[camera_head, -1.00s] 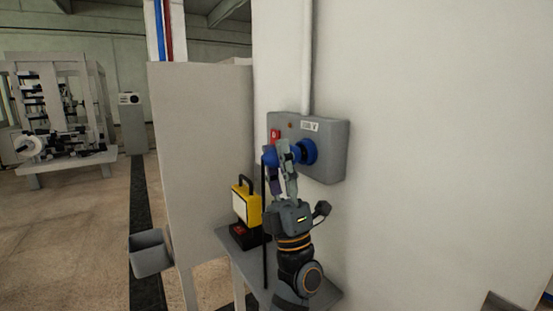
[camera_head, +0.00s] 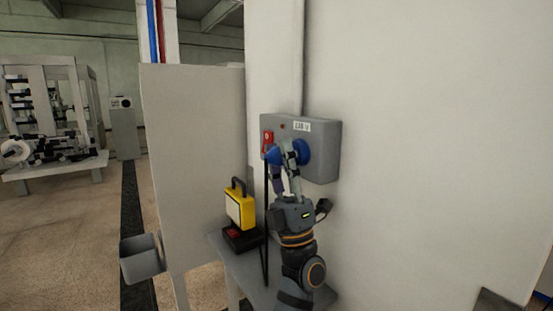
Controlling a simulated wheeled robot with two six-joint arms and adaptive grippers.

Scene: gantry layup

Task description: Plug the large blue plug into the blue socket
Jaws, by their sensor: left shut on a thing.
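The blue socket (camera_head: 303,152) sits on the front of a grey wall box (camera_head: 325,150), which has a red switch (camera_head: 268,139) on its left side. My left gripper (camera_head: 285,152) is raised in front of the box and shut on the large blue plug (camera_head: 272,155). A black cable (camera_head: 266,215) hangs down from the plug. The gripper fingers cover the space between plug and socket, so I cannot tell whether they touch. My right gripper is not in view.
A grey bin (camera_head: 141,260) hangs at the left of a tall panel (camera_head: 195,160). The wall to the right is bare.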

